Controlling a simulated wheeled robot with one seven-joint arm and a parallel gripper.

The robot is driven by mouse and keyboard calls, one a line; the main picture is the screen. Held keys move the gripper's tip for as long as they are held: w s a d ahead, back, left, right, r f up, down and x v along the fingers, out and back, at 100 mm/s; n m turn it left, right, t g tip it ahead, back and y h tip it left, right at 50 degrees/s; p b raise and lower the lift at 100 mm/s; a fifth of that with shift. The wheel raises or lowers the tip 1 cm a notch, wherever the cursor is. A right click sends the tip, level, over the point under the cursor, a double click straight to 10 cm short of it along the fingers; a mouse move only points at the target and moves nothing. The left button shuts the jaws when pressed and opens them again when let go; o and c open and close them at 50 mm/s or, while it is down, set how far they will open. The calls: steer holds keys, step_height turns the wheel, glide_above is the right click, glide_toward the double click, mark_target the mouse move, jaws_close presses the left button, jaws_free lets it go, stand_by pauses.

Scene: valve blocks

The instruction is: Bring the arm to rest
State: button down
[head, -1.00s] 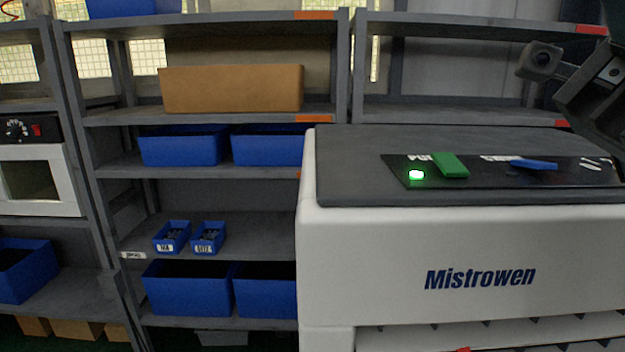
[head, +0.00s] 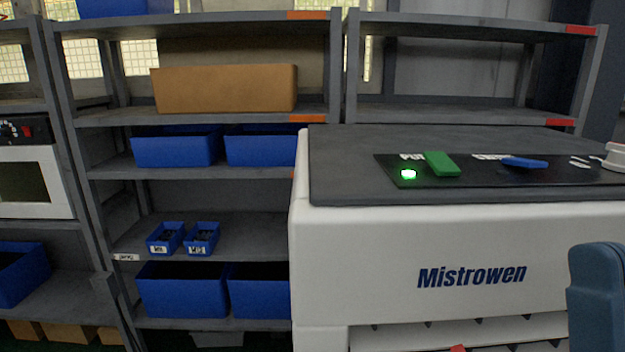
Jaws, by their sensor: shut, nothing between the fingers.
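My gripper is not in view. A rounded blue-grey part, which looks like a link of my arm, stands in the lower right corner in front of the white machine. The white Mistrowen machine (head: 400,235) has a dark grey top. On that top lies a black panel (head: 480,178) with a lit green lamp (head: 408,175), a green valve handle (head: 441,164) and a blue valve handle (head: 524,163). The green handle lies at an angle to the blue one. A white part (head: 617,156) shows at the right edge, cut off by the frame.
Grey shelves (head: 190,115) stand behind and to the left, with a cardboard box (head: 225,89), several blue bins (head: 180,290) and two small blue trays (head: 165,238). The shelf at the upper right is empty. A white oven-like device (head: 32,180) is at the far left.

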steer(key=s+f+m+g+h, duration=0.2)
steer(key=s+f+g, duration=0.2)
steer(key=f, duration=0.5)
steer(key=s+f+m+g+h, duration=0.1)
steer(key=s+f+g+h, duration=0.1)
steer(key=s+f+g, duration=0.45)
steer(key=s+d+f+n+g, duration=0.1)
steer(key=s+f+g, duration=0.1)
steer(key=s+f, duration=0.3)
steer(key=s+d+f+n+g+y, duration=0.1)
steer(key=s+f+g, duration=0.2)
steer(key=s+f, duration=0.2)
steer(key=shift+s+d+f, duration=0.4)
steer(key=shift+f, duration=0.05)
